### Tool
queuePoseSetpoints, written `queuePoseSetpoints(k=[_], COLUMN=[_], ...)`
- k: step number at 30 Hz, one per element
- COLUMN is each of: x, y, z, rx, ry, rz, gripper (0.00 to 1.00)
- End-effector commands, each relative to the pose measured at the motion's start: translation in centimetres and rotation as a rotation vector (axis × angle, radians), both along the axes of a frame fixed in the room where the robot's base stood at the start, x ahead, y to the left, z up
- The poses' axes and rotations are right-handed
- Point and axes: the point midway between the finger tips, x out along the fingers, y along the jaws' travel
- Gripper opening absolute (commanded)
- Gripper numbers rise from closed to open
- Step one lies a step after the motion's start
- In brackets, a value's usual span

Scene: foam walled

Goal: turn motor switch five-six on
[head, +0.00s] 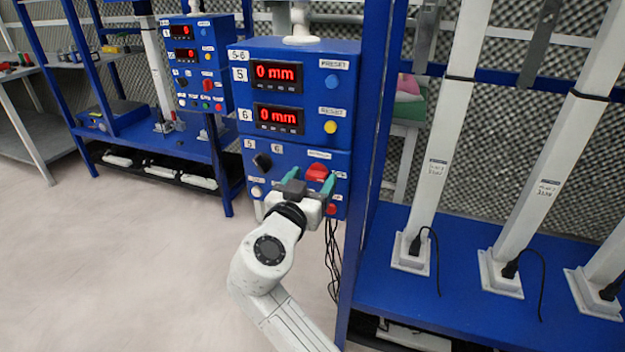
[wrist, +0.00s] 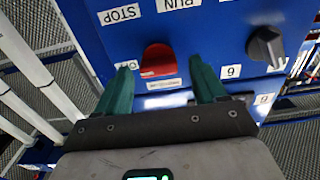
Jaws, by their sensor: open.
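The blue control box labelled 5-6 (head: 310,98) stands in front of me with two red displays reading 0 mm. Its red switch (head: 317,171) is on the lower panel, right of a black knob (head: 262,161). My gripper (head: 310,179) is at the lower panel with its green fingers apart. In the wrist view, which sees the panel upside down, the red switch (wrist: 158,58) lies between and just beyond the fingertips (wrist: 161,68). The fingers are open and I cannot tell whether they touch it. The black knob (wrist: 265,45) is to the right there. STOP and RUN labels show near the red switch.
A blue post (head: 372,130) rises right of the box. A blue bench (head: 440,285) with white slanted columns is at the right. A second control box (head: 198,65) stands farther back left. Cables hang below the near box. The floor at left is clear.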

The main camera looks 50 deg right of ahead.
Motion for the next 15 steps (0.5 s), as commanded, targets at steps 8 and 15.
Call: queuePoseSetpoints(k=[8, 15], x=[0.30, 0.29], y=[-0.91, -0.87], z=[-0.03, -0.03], rx=[0.001, 0.001], ry=[0.000, 0.000], rz=[-0.001, 0.000], gripper=[0.70, 0.62])
